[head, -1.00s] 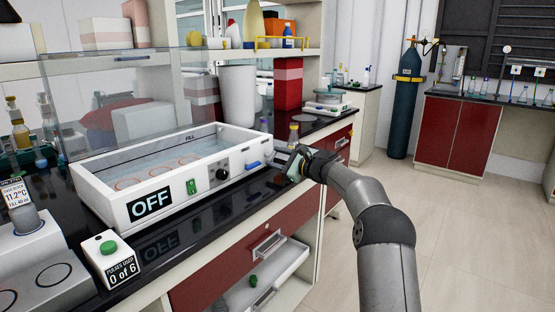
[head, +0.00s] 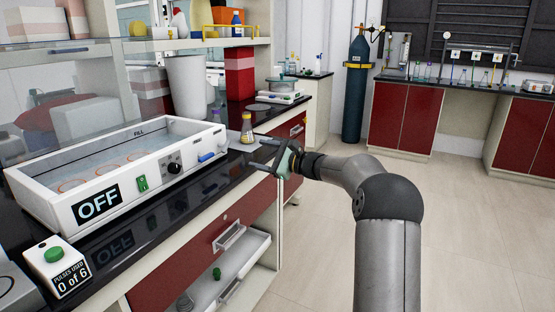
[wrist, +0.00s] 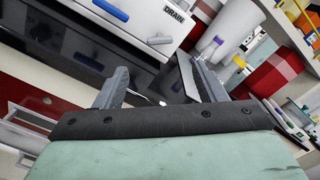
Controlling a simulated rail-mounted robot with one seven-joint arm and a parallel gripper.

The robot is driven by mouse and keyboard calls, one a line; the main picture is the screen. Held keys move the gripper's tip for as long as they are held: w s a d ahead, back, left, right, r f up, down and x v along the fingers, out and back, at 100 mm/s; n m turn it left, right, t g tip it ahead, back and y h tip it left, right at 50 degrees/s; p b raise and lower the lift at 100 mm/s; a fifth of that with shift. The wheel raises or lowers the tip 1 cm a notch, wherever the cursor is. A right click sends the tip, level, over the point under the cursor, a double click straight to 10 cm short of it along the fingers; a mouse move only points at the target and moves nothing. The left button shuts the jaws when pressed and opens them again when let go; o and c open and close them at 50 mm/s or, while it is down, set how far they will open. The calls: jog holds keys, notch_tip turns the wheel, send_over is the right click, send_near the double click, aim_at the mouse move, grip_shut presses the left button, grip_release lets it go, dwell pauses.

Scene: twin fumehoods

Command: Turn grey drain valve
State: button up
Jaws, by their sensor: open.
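The water bath (head: 110,190) is a white tank with an OFF sign on its front. Its end panel shows in the wrist view (wrist: 135,30), tilted, with the word DRAIN. A small grey lever (wrist: 159,40), which looks like the drain valve, sits below that word. A blue handle (wrist: 110,9) is on the same panel, left of it; it also shows in the head view (head: 212,156). My gripper (head: 257,154) is open and empty, to the right of the bath's end. In the wrist view its fingers (wrist: 154,66) point toward the panel, apart from the lever.
An open drawer (head: 245,262) sticks out below. A green-button box (head: 57,265) stands at the front left. The floor to the right is clear.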

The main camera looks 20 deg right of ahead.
aim_at(228, 147)
jog(key=v, duration=0.5)
jog(key=shift+s+d, duration=0.15)
jog(key=shift+d, duration=0.05)
jog(key=shift+r, duration=0.1)
jog(key=c, duration=0.5)
jog(key=w+r+n+p, duration=0.1)
jog(key=n+p, duration=0.1)
jog(key=r+n+g+y+p, duration=0.1)
jog(key=r+n+p, duration=0.1)
jog(key=n+p, duration=0.1)
jog(key=w+r+n+g+p, duration=0.1)
jog(key=n+p, duration=0.2)
jog(key=shift+w+r, duration=0.15)
jog(key=shift+w, duration=0.2)
jog(key=shift+c, duration=0.9)
jog(key=w+a+f+n+g+p, duration=0.1)
jog(key=w+a+n+p, duration=0.2)
jog(key=n+p, duration=0.1)
jog(key=w+a+f+n+g+p, duration=0.1)
jog(key=w+a+n+p, duration=0.3)
jog(key=w+a+f+n+g+p, duration=0.1)
jog(key=w+a+f+n+p, duration=0.1)
jog(key=w+a+n+p, duration=0.1)
jog(key=shift+w+a+f+n+g+p, duration=0.15)
jog(key=shift+a+n+g+p, duration=0.1)
jog(key=shift+n+p, duration=0.25)
jog(key=shift+w+a+r+n+g+p, duration=0.15)
jog(key=shift+a+n+p, duration=0.2)
jog(key=shift+n, duration=0.25)
jog(key=shift+f, duration=0.1)
